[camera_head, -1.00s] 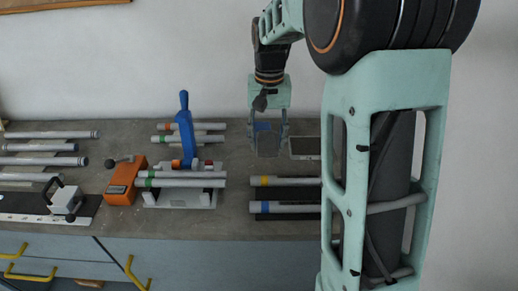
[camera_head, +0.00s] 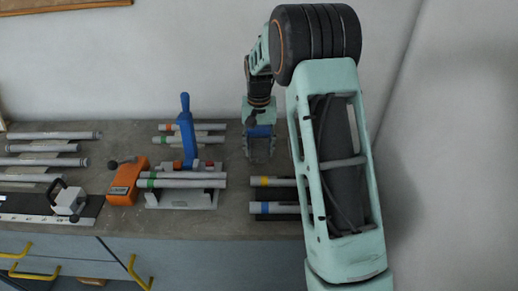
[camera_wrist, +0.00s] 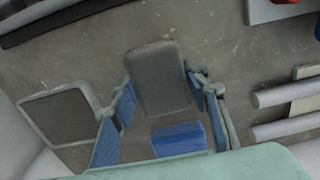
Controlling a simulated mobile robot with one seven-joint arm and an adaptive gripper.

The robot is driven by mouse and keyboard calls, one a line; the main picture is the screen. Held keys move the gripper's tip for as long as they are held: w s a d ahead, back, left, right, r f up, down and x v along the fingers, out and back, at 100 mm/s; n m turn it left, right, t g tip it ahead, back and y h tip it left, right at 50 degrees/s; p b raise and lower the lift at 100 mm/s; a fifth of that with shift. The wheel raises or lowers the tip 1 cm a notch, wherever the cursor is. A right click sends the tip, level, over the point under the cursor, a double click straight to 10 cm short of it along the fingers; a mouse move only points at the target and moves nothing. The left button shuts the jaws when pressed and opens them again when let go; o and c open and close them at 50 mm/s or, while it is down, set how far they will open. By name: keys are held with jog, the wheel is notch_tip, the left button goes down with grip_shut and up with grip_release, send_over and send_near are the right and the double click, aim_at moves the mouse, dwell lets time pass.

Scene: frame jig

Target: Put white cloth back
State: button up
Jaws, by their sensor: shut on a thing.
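In the wrist view a flat, rounded grey pad (camera_wrist: 158,78) sits between the blue fingers of my gripper (camera_wrist: 160,95). It looks like a folded cloth, though it shows grey rather than white. My gripper is shut on it. In the head view my gripper (camera_head: 260,153) points down at the back of the bench, right of the blue-handled clamp; the pad is hard to make out there. A pale-rimmed shallow tray (camera_wrist: 60,115) with a dark inside lies left of the fingers in the wrist view. My arm hides it in the head view.
The grey bench (camera_head: 232,205) carries a blue-handled clamp (camera_head: 186,135), an orange tool (camera_head: 125,183) and several pale tubes with coloured bands. Tubes with yellow and blue bands (camera_head: 275,195) lie in front of my gripper. A wall stands behind the bench.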

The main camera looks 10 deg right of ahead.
aim_at(259, 147)
jog(key=shift+f, duration=0.3)
jog(key=shift+f, duration=0.1)
jog(key=shift+f, duration=0.15)
jog(key=o, duration=1.1)
notch_tip(259, 147, up, 12)
jog(key=shift+r, duration=0.25)
